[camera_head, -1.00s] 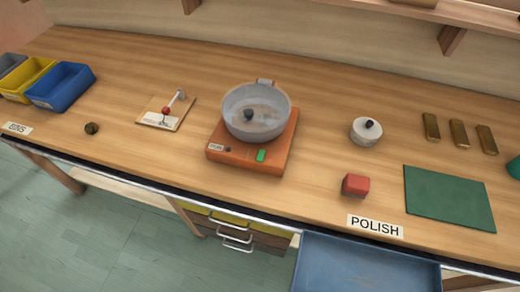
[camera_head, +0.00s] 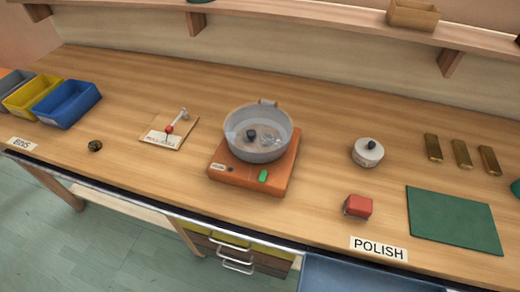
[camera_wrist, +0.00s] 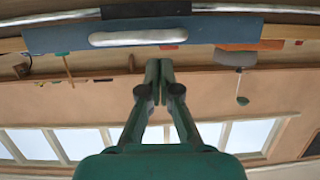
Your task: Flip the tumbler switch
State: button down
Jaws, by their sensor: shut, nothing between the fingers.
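The tumbler stands near the middle of the bench in the head view. It has an orange base (camera_head: 228,176) and a grey round bowl (camera_head: 252,146) on top. The tumbler switch (camera_head: 263,176) is a small green piece on the base's front face, right of a small label. I cannot tell which way it is set. My gripper (camera_wrist: 159,66) shows in the wrist view, with its green fingers shut together and empty. It does not show in the head view, and the switch cannot be made out in the wrist view.
Blue (camera_head: 66,104) and yellow bins are at left. A blue tray (camera_head: 350,275) sits below the front edge.

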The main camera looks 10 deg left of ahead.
aim_at(263, 174)
jog(key=k+j, duration=0.15)
jog(key=j, duration=0.25)
jog(key=k+j, duration=0.15)
jog(key=j, duration=0.2)
jog(key=k+j, duration=0.15)
jog(key=j, duration=0.25)
jog(key=k+j, duration=0.15)
jog(key=j, duration=0.25)
jog(key=i+z, duration=0.05)
